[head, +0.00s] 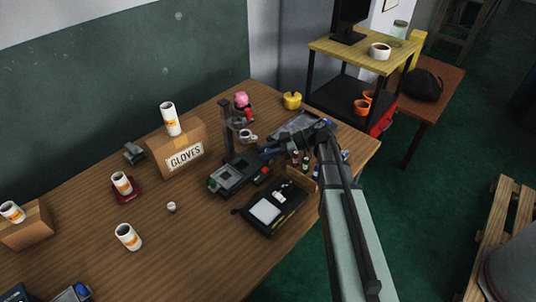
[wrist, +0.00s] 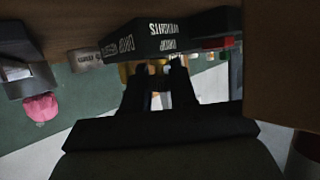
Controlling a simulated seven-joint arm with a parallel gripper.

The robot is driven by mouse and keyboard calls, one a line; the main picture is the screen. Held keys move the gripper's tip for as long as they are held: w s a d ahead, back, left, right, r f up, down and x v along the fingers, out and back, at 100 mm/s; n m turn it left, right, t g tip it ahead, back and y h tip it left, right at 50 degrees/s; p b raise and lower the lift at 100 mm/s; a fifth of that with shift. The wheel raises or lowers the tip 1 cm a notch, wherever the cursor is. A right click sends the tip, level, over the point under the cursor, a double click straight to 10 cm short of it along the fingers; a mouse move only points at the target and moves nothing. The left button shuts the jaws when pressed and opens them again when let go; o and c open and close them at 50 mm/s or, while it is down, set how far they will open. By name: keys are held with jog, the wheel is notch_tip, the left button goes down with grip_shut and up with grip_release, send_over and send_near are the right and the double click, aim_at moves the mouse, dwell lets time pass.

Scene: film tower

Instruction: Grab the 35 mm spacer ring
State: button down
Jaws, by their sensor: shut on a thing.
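My gripper (head: 267,153) is over the middle of the wooden table, above the dark device with a grey-green top (head: 230,175). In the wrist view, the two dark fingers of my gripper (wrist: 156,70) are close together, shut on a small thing. That thing is too dark and small to make out, so I cannot tell whether it is the 35 mm spacer ring. A pale round piece (head: 246,135) sits by the dark upright stand (head: 229,122), just behind my gripper. I cannot identify a spacer ring for sure elsewhere.
A black tray (head: 255,222) holding a white pad lies in front. Small bottles (head: 305,160) stand right of my gripper. A gloves box (head: 178,148), several white-and-orange cans (head: 128,237) and a pink-topped thing (head: 241,99) stand around.

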jog(key=shift+r, duration=5.05)
jog(key=shift+f, duration=4.85)
jog(key=shift+f, duration=0.25)
jog(key=c, duration=0.9)
grip_release()
